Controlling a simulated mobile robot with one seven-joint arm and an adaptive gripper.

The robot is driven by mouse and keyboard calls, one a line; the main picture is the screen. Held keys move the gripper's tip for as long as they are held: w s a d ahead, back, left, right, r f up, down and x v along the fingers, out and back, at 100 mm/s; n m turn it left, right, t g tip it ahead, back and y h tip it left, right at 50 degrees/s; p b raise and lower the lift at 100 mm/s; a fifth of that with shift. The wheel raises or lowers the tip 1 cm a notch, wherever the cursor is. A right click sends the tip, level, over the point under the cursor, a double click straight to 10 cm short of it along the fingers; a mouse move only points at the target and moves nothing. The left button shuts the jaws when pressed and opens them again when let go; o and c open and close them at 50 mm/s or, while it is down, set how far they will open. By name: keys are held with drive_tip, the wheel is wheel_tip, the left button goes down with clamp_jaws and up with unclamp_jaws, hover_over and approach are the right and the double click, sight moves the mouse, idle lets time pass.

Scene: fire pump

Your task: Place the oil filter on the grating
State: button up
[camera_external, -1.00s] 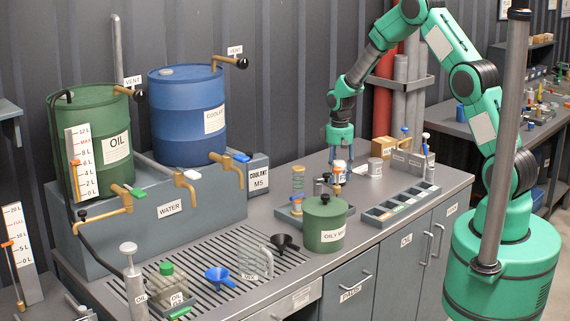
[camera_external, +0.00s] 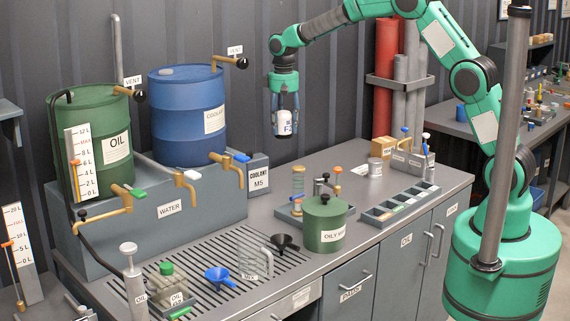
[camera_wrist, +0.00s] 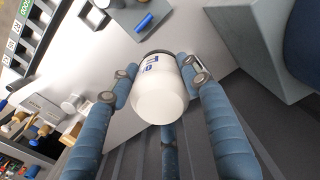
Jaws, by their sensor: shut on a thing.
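My gripper (camera_external: 285,104) is shut on the oil filter (camera_external: 284,124), a white canister with a dark lower rim and blue lettering. I hold it upright, high above the counter, to the right of the blue coolant drum. In the wrist view the oil filter (camera_wrist: 160,96) sits between the blue-grey fingers of my gripper (camera_wrist: 163,82). The grating (camera_external: 215,262) is the slotted dark area of the counter at the front left, below and to the left of the filter. Its far right part is clear.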

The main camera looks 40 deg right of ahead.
drive_tip(key=w+a+r+p, duration=0.2)
drive_tip(key=a+r, duration=0.4)
drive_tip(key=r, duration=0.7)
drive_tip(key=w+a+r+p, duration=0.25)
drive_tip(key=a+r, duration=0.35)
drive_tip(key=r, duration=0.6)
drive_tip(key=a+r+n, duration=0.1)
drive_tip(key=a+r, duration=0.2)
drive_tip(key=s+a+r+n+p, duration=0.1)
drive_tip(key=a+r, duration=0.2)
drive_tip(key=a+r+n+p, duration=0.1)
drive_tip(key=a+r, duration=0.3)
drive_tip(key=shift+s+a, duration=0.1)
drive_tip(key=shift+s, duration=0.25)
drive_tip(key=s+a+f+n+p, duration=0.1)
drive_tip(key=s+a+f+n, duration=0.45)
drive_tip(key=a+f, duration=0.45)
drive_tip(key=s+a+f+n+p, duration=0.2)
drive_tip(key=s+a+f+n, duration=0.4)
drive_tip(key=f, duration=0.6)
drive_tip(key=s+f+n, duration=0.2)
drive_tip(key=f, duration=0.3)
drive_tip(key=s+a+f+n, duration=0.1)
drive_tip(key=s+f+n, duration=0.1)
drive_tip(key=f, duration=0.4)
drive_tip(key=shift+a+f+n, duration=0.2)
drive_tip(key=shift+f+n, duration=0.05)
drive_tip(key=shift+n, duration=0.6)
drive_tip(key=shift+f, duration=0.15)
